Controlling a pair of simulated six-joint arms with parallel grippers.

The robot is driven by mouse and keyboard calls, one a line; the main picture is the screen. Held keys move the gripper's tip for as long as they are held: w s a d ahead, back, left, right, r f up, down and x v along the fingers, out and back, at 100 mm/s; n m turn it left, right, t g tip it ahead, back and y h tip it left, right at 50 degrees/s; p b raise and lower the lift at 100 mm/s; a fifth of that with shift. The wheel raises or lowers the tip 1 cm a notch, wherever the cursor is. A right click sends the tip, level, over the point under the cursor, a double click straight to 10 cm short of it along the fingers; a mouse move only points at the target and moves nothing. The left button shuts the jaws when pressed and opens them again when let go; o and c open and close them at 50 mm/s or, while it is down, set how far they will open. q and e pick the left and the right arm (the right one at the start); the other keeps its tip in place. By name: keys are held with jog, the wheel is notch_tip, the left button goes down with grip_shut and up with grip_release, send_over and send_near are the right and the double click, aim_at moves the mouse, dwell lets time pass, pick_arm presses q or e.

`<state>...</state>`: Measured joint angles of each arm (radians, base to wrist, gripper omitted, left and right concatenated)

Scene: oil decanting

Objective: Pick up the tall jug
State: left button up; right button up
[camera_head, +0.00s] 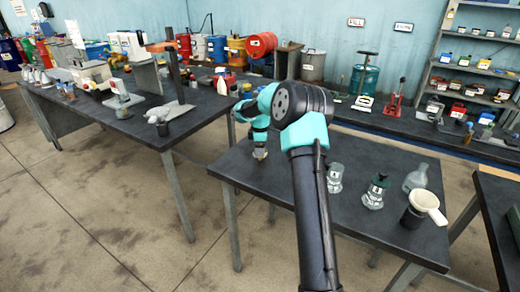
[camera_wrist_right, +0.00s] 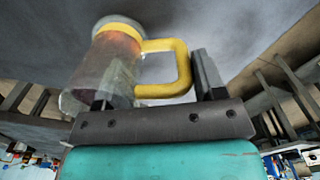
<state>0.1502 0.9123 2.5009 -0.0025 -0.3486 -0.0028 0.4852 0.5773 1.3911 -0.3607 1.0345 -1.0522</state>
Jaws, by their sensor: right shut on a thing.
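The tall jug (camera_wrist_right: 112,68) fills the upper left of the right wrist view. It has clear glass walls, a yellow band at one end and a yellow handle (camera_wrist_right: 184,72). My right gripper (camera_wrist_right: 155,88) is shut on it, with one finger at the glass body and the other beyond the handle. In the head view, a small part of the jug (camera_head: 260,153) shows below my right gripper (camera_head: 260,141) at the table's left part. My arm hides most of it, and I cannot tell whether it touches the table. My left gripper is not in view.
On the same dark table (camera_head: 290,208) stand a clear bottle (camera_head: 335,180), a green-topped flask (camera_head: 375,192), a clear flask (camera_head: 415,179) and a white funnel (camera_head: 425,201) on a dark cup. A cluttered bench (camera_head: 150,125) is at left.

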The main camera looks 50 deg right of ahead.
jog(key=shift+r, duration=0.2)
jog(key=shift+r, duration=1.45)
jog(key=s+a+r, duration=0.1)
jog(key=s+a, duration=0.9)
jog(key=a, duration=0.2)
jog(key=shift+s+r, duration=0.2)
